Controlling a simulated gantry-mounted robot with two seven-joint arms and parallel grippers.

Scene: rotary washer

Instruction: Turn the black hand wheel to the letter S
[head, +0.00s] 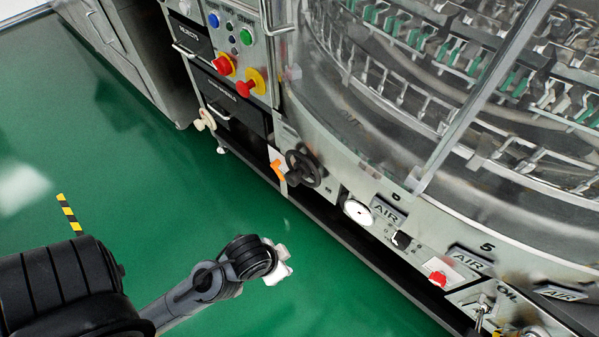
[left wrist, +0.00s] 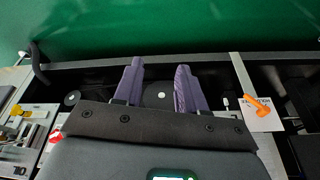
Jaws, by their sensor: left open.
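The black hand wheel (head: 304,168) is on the lower front of the washer, just right of an orange lever (head: 278,170). No letter S is readable by it. My left gripper (head: 277,268) is below the wheel in the head view, apart from it, over the green floor. In the left wrist view the two purple fingers of my left gripper (left wrist: 160,88) are spread with nothing gripped. A dark round part with a pale centre (left wrist: 158,95) shows between them; I cannot tell whether it is the wheel. My right gripper is not in view.
Red knobs on yellow plates (head: 250,84) are above left. The green floor (head: 190,200) before the machine is clear.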

